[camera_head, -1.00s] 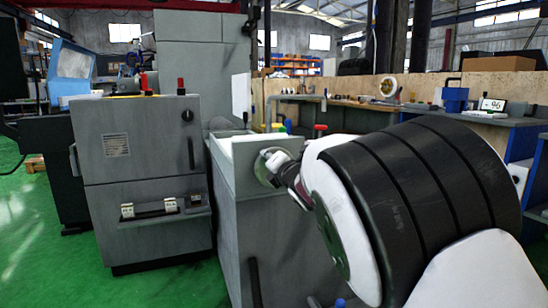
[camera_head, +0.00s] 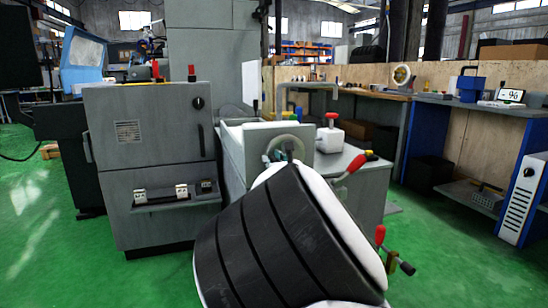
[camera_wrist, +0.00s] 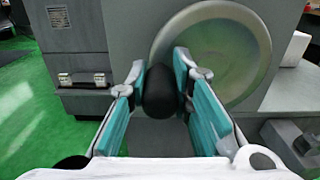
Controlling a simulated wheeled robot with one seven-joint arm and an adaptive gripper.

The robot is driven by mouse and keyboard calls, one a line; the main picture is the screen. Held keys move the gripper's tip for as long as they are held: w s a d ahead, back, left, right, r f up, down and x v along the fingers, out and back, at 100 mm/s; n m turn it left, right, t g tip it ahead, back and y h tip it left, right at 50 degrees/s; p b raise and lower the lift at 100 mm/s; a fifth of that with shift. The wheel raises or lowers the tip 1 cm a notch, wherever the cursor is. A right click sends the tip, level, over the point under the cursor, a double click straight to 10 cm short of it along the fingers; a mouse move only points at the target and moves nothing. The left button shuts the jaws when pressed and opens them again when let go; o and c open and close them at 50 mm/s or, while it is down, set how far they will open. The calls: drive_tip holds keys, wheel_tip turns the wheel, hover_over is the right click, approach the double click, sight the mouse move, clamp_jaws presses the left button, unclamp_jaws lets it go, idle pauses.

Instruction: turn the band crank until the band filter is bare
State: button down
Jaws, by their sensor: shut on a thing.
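The band crank is a pale disc with a black knob. In the wrist view, the disc (camera_wrist: 235,50) fills the upper right and the knob (camera_wrist: 160,92) lies between my fingers. My gripper (camera_wrist: 168,85) is shut on the knob, with a teal finger on each side. In the head view, the disc (camera_head: 291,140) shows on the end of the grey band filter tank (camera_head: 237,160). My own arm hides most of my gripper and the knob there. A strip of white band (camera_head: 262,124) shows at the top of the tank, but its extent is unclear.
A grey cabinet (camera_head: 145,155) stands left of the tank. A white box with a red knob (camera_head: 329,134) and red-handled levers (camera_head: 352,170) are on the right. A workbench (camera_head: 440,97) runs behind. The green floor (camera_head: 450,250) is clear at the right.

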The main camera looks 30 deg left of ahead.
drive_tip(key=shift+f+n, duration=0.5)
drive_tip(key=shift+n, duration=0.4)
drive_tip(key=c, duration=1.4)
unclamp_jaws()
drive_tip(key=v, duration=1.2)
